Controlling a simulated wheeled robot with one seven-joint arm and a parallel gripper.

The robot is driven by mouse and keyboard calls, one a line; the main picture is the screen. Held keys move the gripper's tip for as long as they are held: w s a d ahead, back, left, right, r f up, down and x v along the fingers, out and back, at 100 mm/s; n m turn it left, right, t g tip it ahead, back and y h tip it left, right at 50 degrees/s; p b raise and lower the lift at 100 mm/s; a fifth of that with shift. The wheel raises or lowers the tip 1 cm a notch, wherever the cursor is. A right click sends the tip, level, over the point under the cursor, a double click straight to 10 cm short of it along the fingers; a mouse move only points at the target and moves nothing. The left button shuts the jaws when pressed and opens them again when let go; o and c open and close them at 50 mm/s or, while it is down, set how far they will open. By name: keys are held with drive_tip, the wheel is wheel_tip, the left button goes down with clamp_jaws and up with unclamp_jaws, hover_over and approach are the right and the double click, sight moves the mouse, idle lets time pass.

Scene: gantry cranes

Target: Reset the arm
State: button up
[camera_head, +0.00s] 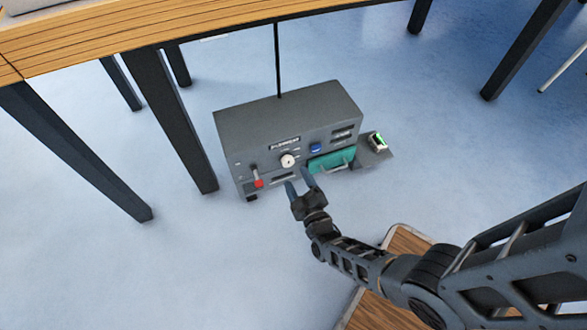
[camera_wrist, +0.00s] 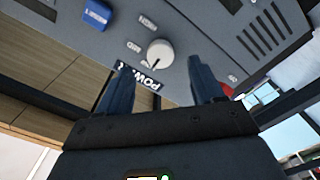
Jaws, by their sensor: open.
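My gripper (camera_head: 298,186) is at the end of my arm, in front of the grey control box in the head view. Its two fingers stand apart with nothing between them. In the wrist view my gripper (camera_wrist: 160,88) points at the box's front panel, near a white round knob (camera_wrist: 160,53). From these views I cannot tell whether a fingertip touches the panel. My arm (camera_head: 365,262) reaches in from the lower right.
The grey box (camera_head: 270,118) stands on the blue floor, with a red-tipped lever (camera_head: 258,182), a blue button (camera_head: 316,148) and a teal handled panel (camera_head: 332,160). A small grey unit (camera_head: 376,148) sits at its right. Wooden table (camera_head: 200,28) with dark legs behind.

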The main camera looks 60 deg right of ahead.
drive_tip(key=shift+v, duration=1.1)
drive_tip(key=s+a+r+y, duration=0.3)
drive_tip(key=s+a+r, duration=0.2)
drive_tip(key=s+r, duration=0.25)
drive_tip(key=s+a+r+m+y, duration=0.1)
drive_tip(key=s+a+r+y, duration=0.25)
drive_tip(key=s+r, duration=0.35)
drive_tip(key=s+a+r+y, duration=0.2)
drive_tip(key=s+a+r, duration=0.35)
drive_tip(key=r, duration=0.25)
drive_tip(key=s+a+r+p, duration=0.1)
drive_tip(key=r+p, duration=1.4)
drive_tip(key=r, duration=0.7)
drive_tip(key=s+a+r+m+y+p, duration=0.1)
drive_tip(key=s+r+p, duration=0.1)
drive_tip(key=r+p, duration=1.3)
wheel_tip(320, 180, up, 7)
drive_tip(key=shift+s+a+r, duration=0.1)
drive_tip(key=shift+s+a, duration=0.1)
drive_tip(key=shift+a, duration=0.05)
